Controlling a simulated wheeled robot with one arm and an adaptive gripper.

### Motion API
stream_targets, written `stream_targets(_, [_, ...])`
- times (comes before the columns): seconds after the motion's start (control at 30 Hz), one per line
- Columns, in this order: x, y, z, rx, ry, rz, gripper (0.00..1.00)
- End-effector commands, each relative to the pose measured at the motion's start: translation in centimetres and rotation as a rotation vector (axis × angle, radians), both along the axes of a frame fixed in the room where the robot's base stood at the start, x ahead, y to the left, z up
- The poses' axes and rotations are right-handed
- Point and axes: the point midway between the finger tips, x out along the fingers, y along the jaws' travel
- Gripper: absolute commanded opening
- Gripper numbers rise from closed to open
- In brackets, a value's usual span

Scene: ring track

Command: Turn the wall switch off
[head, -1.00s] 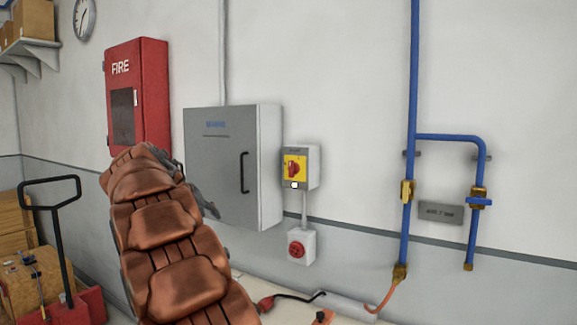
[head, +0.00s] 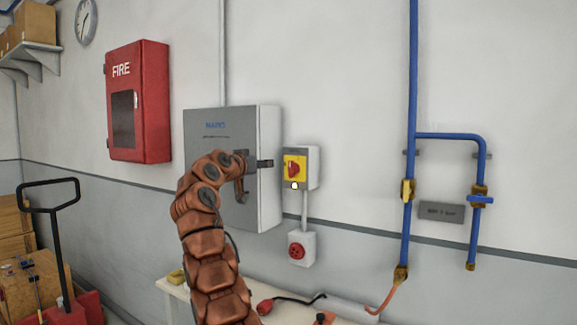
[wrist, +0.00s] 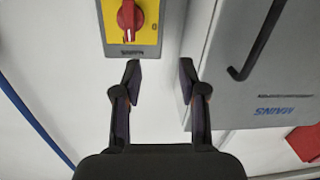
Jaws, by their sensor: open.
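The wall switch (head: 299,168) is a grey box on the wall with a yellow plate and a red rotary knob (head: 293,168). In the wrist view, the switch (wrist: 147,40) is at the top, partly cut off. The knob (wrist: 130,17) lies roughly lengthwise there, with a "0" mark to its right. My gripper (head: 256,178) is left of the switch, in front of the grey cabinet. In the wrist view my gripper (wrist: 161,75) is open and empty, its fingers apart below the switch and short of the knob.
The grey MAINS cabinet (head: 215,155) with a black handle is just left of the switch. A red socket (head: 297,249) sits below it. A bench with a plug (head: 265,306) is underneath. Blue pipes (head: 410,120) run at right; the wall between is bare.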

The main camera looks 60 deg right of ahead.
Motion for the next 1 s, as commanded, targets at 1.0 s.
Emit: stream_targets(1.0, [-3.5, -9.5, 0.1, -0.051, -0.112, -0.067, 0.42])
